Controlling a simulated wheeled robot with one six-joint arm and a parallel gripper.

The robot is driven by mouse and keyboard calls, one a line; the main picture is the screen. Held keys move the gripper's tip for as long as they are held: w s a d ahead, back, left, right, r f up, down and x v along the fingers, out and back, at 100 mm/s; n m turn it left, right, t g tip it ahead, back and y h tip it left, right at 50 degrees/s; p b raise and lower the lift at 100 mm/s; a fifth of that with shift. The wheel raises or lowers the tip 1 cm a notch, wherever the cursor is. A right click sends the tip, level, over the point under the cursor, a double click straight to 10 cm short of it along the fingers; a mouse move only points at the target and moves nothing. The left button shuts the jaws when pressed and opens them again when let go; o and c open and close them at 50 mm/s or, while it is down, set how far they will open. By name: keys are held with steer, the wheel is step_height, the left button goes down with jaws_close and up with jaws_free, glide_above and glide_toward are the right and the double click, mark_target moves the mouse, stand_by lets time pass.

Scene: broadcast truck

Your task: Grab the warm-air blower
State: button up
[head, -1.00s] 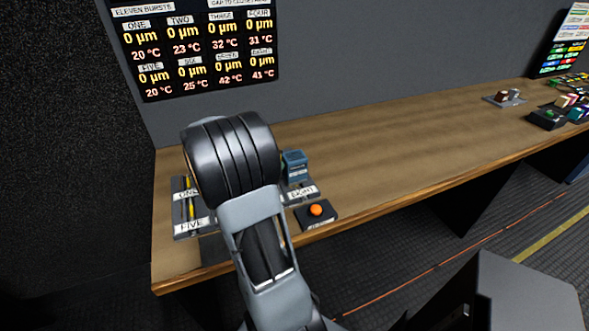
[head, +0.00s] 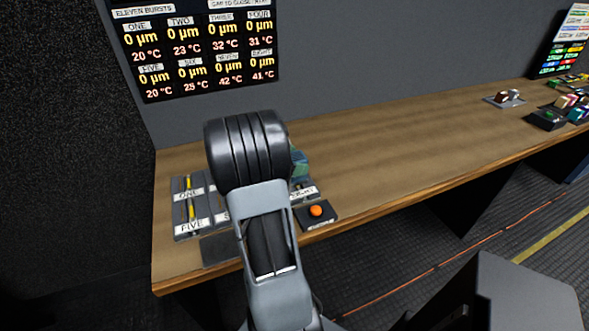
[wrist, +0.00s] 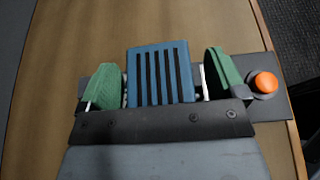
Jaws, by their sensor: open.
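The warm-air blower, a blue box with dark slots across its top (wrist: 160,72), stands upright in the middle of the wrist view. My gripper (wrist: 163,75) is open, with one green finger pad to the left of the blower and one to the right. The blower's near end is hidden by the dark gripper body. In the head view my wrist covers nearly all of the blower and the fingers.
An orange button on a dark box (head: 316,211) sits close to the right finger; it also shows in the wrist view (wrist: 265,83). Labelled plates with yellow strips (head: 190,213) lie at the left end of the wooden desk (head: 400,145). The desk's middle is clear.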

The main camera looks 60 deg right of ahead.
steer(key=shift+r, duration=0.1)
steer(key=c, duration=1.3)
